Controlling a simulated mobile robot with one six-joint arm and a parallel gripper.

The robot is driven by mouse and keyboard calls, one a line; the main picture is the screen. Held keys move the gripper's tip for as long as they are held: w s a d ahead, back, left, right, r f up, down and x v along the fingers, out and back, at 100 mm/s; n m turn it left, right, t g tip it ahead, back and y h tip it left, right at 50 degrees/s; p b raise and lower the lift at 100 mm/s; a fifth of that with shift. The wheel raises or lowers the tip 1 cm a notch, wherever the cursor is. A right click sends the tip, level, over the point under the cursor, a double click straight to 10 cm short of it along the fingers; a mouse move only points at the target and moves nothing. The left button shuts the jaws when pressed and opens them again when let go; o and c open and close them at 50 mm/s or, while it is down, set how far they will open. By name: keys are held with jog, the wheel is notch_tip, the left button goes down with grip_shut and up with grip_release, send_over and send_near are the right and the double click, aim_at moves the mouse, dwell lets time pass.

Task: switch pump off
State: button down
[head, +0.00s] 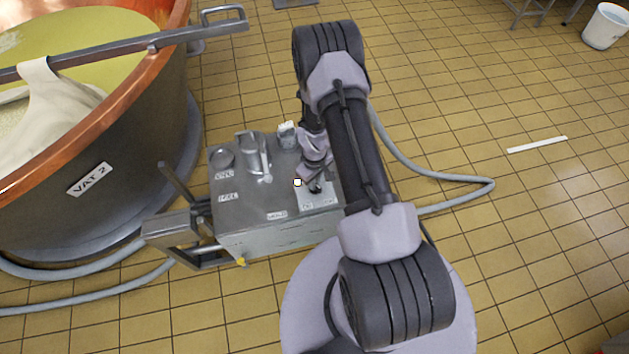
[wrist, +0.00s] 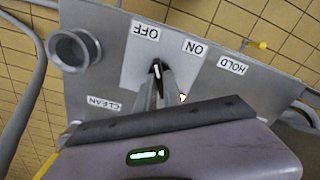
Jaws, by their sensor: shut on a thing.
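The pump is a grey metal box (head: 250,222) beside the vat in the head view. In the wrist view its top (wrist: 98,82) carries a pale plate (wrist: 135,62) labelled OFF and ON, the lettering upside down. A dark switch lever (wrist: 157,68) stands at this plate, below the two labels in the picture. My gripper (wrist: 163,82) is shut on the lever, its fingers hiding most of it. Which label the lever points to I cannot tell. In the head view my gripper (head: 315,186) is at the right side of the box top, partly hidden by my wrist.
Copper vat 2 (head: 130,130) stands close on the left. Grey hoses (head: 450,178) lie on the tiled floor on both sides. A pipe stub (wrist: 72,50) and HOLD (wrist: 232,65) and CLEAN (wrist: 103,103) labels are near the lever. A white bucket (head: 605,27) is far right.

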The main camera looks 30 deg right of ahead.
jog(key=c, duration=1.5)
grip_release()
notch_tip(320, 180, up, 17)
jog(key=p, duration=0.6)
jog(key=shift+r, duration=0.2)
